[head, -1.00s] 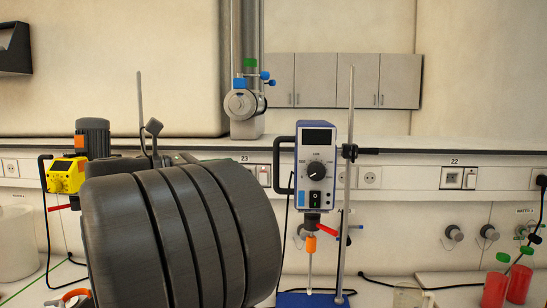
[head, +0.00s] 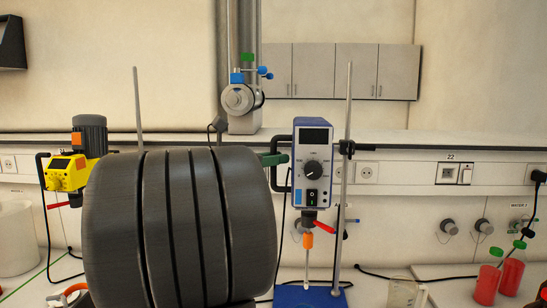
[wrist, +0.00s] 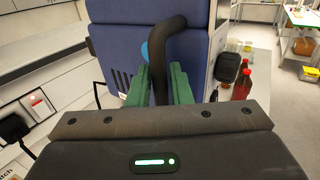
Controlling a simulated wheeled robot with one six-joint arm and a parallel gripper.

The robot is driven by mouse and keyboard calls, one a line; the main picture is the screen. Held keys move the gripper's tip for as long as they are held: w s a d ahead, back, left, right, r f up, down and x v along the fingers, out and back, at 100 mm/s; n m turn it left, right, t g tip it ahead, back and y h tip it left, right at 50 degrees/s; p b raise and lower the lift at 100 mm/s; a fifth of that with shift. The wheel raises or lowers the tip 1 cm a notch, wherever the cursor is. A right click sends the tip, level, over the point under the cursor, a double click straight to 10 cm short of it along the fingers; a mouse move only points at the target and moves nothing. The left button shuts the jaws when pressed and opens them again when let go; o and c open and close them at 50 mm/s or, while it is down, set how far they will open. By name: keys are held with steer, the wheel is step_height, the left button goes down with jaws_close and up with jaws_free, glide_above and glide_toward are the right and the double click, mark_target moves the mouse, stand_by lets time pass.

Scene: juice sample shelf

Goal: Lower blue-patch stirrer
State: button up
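The blue stirrer (head: 312,172) has a grey front with a black dial and hangs upright on a metal stand rod (head: 346,130) above a blue base (head: 310,297). A light blue spot (wrist: 145,52) shows on it in the wrist view. Its black side handle (wrist: 164,60) comes toward my gripper. My gripper (wrist: 160,85) has its green fingers on either side of this handle, looking open with narrow gaps. In the head view one green finger (head: 272,159) reaches the handle (head: 281,172); my dark wrist hides the rest.
A yellow stirrer (head: 66,172) stands at the left beside a white container (head: 15,240). Red bottles (head: 487,284) and a clear beaker (head: 402,293) are at the lower right. A wall rail with sockets (head: 455,174) runs behind.

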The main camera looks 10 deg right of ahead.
jaws_close()
step_height(320, 180, down, 18)
steer(key=b, duration=0.9)
steer(key=shift+r, duration=0.2)
steer(key=shift+f, duration=0.15)
jaws_free()
